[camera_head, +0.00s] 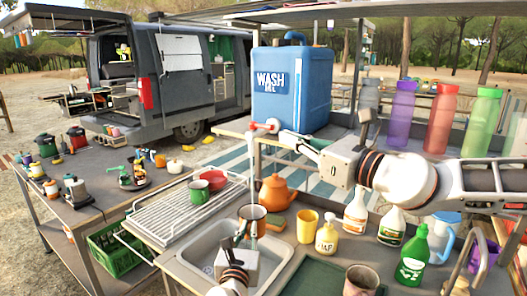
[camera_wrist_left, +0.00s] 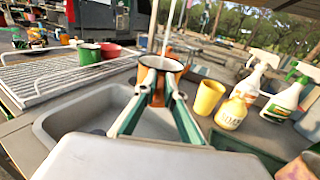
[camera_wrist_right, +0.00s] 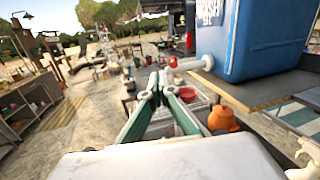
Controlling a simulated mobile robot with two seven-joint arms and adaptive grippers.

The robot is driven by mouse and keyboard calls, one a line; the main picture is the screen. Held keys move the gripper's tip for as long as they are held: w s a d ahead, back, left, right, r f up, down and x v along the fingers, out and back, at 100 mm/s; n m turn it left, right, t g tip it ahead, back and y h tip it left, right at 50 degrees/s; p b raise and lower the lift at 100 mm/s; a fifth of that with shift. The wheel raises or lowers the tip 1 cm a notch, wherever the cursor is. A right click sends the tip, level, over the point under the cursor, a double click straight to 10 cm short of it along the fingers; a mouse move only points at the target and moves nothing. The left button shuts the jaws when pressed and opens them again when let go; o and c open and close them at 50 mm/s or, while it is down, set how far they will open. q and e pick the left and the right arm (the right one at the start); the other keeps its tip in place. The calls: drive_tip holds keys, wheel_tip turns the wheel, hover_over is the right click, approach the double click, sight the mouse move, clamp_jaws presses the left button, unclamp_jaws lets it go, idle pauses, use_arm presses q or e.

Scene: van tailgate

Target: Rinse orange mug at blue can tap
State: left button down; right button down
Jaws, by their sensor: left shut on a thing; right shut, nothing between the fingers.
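The orange mug (camera_head: 253,222) is upright over the sink (camera_head: 208,257), its pale rim upward; it also shows in the left wrist view (camera_wrist_left: 161,64). My left gripper (camera_head: 240,242) is shut on its near side. The blue can (camera_head: 290,90) stands on a raised shelf. Its tap (camera_head: 262,127), with a red part, sticks out to the left; the tap also shows in the right wrist view (camera_wrist_right: 185,64). A pale vertical stream (camera_head: 252,165) runs from the tap down to the mug's mouth. My right gripper (camera_head: 285,136) is shut and empty, close beside the tap.
An orange teapot (camera_head: 276,193), yellow cup (camera_head: 307,224), soap bottle (camera_head: 327,237) and spray bottles (camera_head: 356,212) crowd the right side. Tall bottles (camera_head: 402,113) stand behind my right arm.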

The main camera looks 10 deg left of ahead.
drive_tip(key=s+a+m+t+y, duration=0.1)
drive_tip(key=s+a+m, duration=0.4)
drive_tip(key=a+m, duration=0.15)
drive_tip(key=m+t+h, duration=0.3)
drive_tip(key=m+h, duration=0.1)
drive_tip(key=m, duration=1)
approach(262, 127)
drive_tip(key=s+a+x, duration=0.1)
drive_tip(key=x, duration=0.5)
drive_tip(key=shift+d+n, duration=0.2)
drive_tip(key=shift+n, duration=0.05)
